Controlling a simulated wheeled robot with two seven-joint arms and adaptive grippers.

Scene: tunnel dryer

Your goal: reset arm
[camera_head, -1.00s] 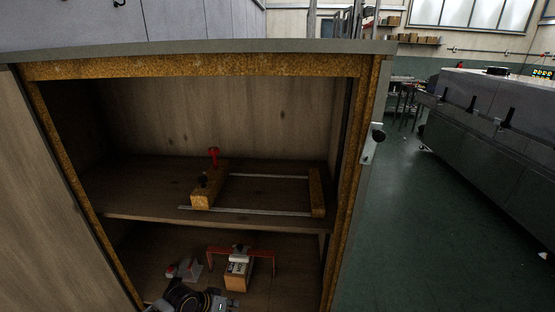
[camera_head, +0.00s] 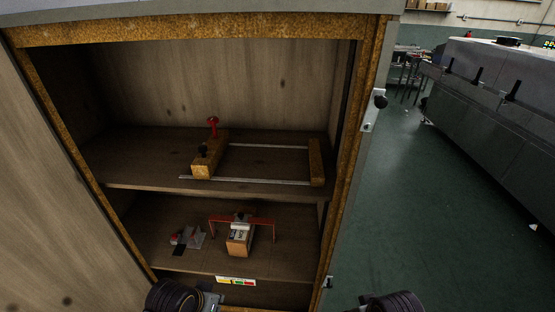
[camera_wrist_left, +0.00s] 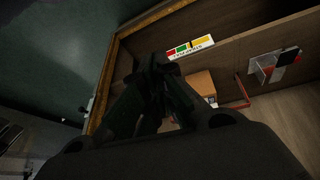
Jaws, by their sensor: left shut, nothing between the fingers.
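My left gripper (camera_wrist_left: 158,65) shows in the left wrist view as dark fingers closed together, with nothing between them. Behind it are the cabinet's shelf edge and a label with coloured patches (camera_wrist_left: 190,47). In the head view, my left arm's dark, round end part (camera_head: 175,297) is at the bottom edge, in front of the cabinet's lower part; the fingers cannot be made out there. A dark, round part of my right arm (camera_head: 395,302) shows at the bottom right; its gripper is out of view.
The open wooden cabinet (camera_head: 200,30) holds a wooden frame with rails (camera_head: 208,160) on its upper shelf. Below are a wooden block (camera_head: 239,245), a red bracket (camera_head: 262,222) and a small grey-and-red item (camera_head: 190,237). Green floor (camera_head: 410,200) lies clear at right, beside a grey machine (camera_head: 490,100).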

